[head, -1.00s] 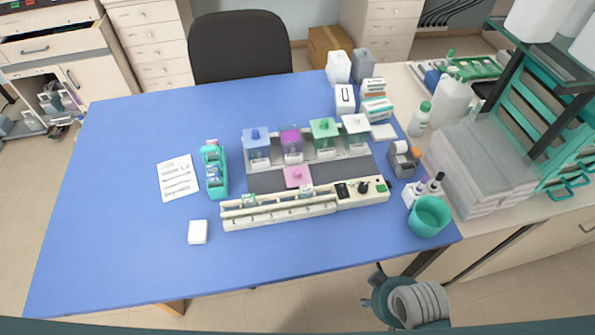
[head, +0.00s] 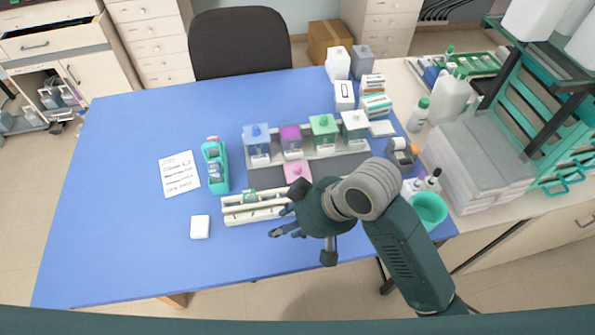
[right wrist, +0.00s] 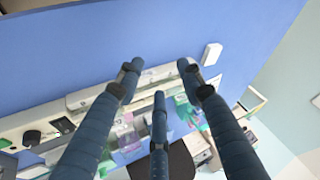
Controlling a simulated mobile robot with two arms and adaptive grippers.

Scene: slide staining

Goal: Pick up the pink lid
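The pink lid (head: 297,171) lies flat on the dark mat in front of the row of staining jars, a small square with a raised knob. My right gripper (head: 284,218) hangs over the cream staining rack (head: 243,208), nearer the front edge than the lid and apart from it. Its fingers (right wrist: 158,80) are spread and empty in the right wrist view. The gripper hides the right part of the rack. The lid is hard to make out in the right wrist view. My left gripper is not in view.
Blue (head: 256,145), purple (head: 291,142), green (head: 323,132) and clear (head: 354,127) jars stand behind the lid. A teal slide holder (head: 215,166), paper note (head: 181,174) and white block (head: 200,227) lie left. A teal cup (head: 429,210) stands right. The table's left side is free.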

